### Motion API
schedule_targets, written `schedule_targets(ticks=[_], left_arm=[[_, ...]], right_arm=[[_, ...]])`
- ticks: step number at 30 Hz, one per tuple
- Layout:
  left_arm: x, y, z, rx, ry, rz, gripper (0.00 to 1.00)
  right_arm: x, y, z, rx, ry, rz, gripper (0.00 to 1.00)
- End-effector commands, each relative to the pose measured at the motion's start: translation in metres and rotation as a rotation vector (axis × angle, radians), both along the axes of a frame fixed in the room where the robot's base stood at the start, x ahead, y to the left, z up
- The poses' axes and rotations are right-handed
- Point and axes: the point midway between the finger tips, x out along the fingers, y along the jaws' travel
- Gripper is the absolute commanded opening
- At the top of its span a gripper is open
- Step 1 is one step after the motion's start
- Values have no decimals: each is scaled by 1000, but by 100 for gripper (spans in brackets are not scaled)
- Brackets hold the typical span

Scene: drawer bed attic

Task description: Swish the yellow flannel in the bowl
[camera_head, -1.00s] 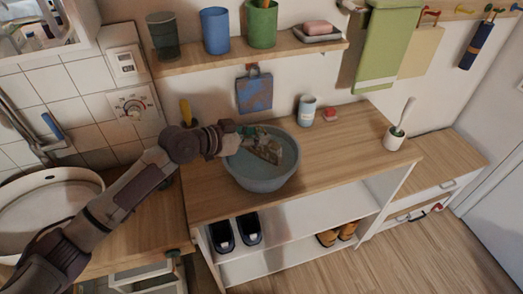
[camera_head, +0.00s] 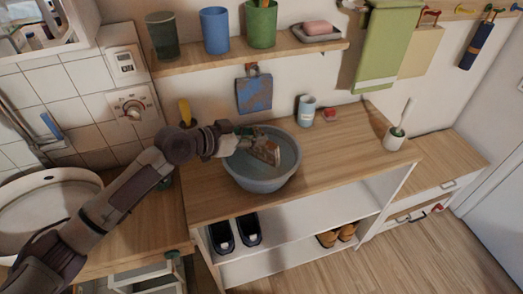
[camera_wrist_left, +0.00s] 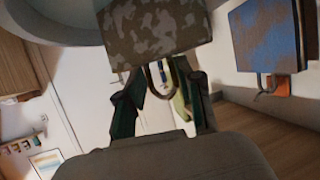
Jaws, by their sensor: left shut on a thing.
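The grey-blue bowl (camera_head: 262,184) stands on the wooden top of the shelf unit. My left gripper (camera_head: 243,132) reaches over the bowl's left rim. It is shut on a small mottled brown-green cloth (camera_head: 266,153), which hangs tilted inside the bowl. The cloth looks camouflage-patterned rather than plain yellow. In the left wrist view the cloth (camera_wrist_left: 155,30) hangs by a thin loop between my dark green fingers (camera_wrist_left: 160,88), with the bowl's side (camera_wrist_left: 45,22) beside it. Whether its lower edge touches water cannot be told. My right gripper is not in view.
A blue patterned cloth (camera_head: 254,93) hangs on the wall behind the bowl. A light blue cup (camera_head: 306,111), a red item (camera_head: 329,114) and a brush holder (camera_head: 394,139) stand to the right. A shelf with cups hangs above. The front right of the wooden top (camera_head: 340,160) is clear.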

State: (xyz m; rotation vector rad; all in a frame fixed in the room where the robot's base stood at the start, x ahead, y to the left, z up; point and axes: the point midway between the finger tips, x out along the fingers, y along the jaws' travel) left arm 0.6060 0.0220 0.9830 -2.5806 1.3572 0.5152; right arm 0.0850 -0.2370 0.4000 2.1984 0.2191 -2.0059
Motion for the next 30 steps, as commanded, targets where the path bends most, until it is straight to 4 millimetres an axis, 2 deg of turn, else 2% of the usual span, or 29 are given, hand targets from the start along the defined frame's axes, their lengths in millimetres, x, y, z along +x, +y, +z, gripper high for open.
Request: schedule_targets(ticks=[11, 20, 23, 30], left_arm=[[1, -2, 0, 0, -2, 1, 20], [7, -20, 1, -1, -2, 0, 20], [6, -16, 0, 1, -1, 1, 20], [-2, 10, -1, 2, -1, 2, 20]], right_arm=[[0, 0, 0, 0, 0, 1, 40], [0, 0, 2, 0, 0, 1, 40], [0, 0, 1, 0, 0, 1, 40], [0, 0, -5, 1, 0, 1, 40]])
